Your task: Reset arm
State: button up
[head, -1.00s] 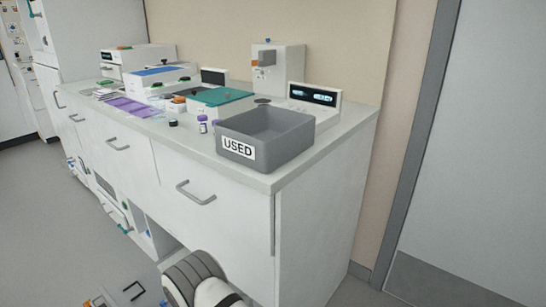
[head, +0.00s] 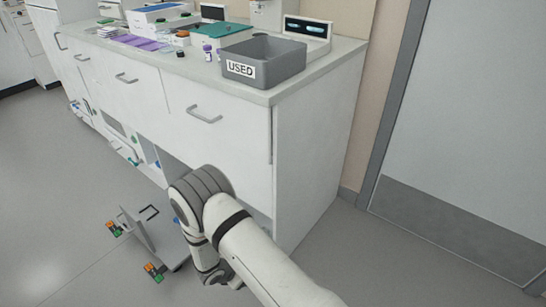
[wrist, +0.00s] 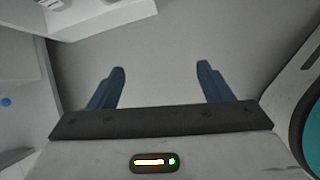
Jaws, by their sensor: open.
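In the wrist view my gripper (wrist: 160,85) shows two blue fingers set wide apart, with nothing between them. Grey floor lies beyond the fingertips. In the head view my white arm, with a dark band and a grey ribbed joint, is bent low in front of the counter. My gripper cannot be made out there.
A white counter (head: 318,145) with drawers stands close to my arm. On it are a grey bin (head: 290,66) marked USED, small vials (head: 207,52), a purple rack (head: 150,44) and a display device (head: 305,30).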

jog(key=w+d+r+m+g+p, duration=0.1)
jog(key=d+r+m+p, duration=0.35)
jog(key=r, duration=0.85)
jog(key=w+d+r+m+h+p, duration=0.15)
jog(key=d+r+m+p, duration=0.35)
jog(key=r, duration=0.9)
jog(key=w+d+r+m+g+y+p, duration=0.1)
jog(key=w+d+r+m+p, duration=0.15)
jog(key=d+r, duration=0.7)
jog(key=s+d+r+m+y+p, duration=0.1)
jog(key=s+d+r+m+p, duration=0.1)
jog(key=s+r+m+p, duration=0.2)
jog(key=s+d+r+m+y+p, duration=0.2)
jog(key=s+r+m+p, duration=0.3)
jog(key=r, duration=1.5)
jog(key=s+d+r+m+y+p, duration=0.1)
jog(key=s+d+r+m+p, duration=0.2)
jog(key=s+r, duration=0.9)
jog(key=shift+r+m+p, duration=0.25)
jog(key=shift+m+p, duration=0.7)
jog(key=shift+m, duration=0.25)
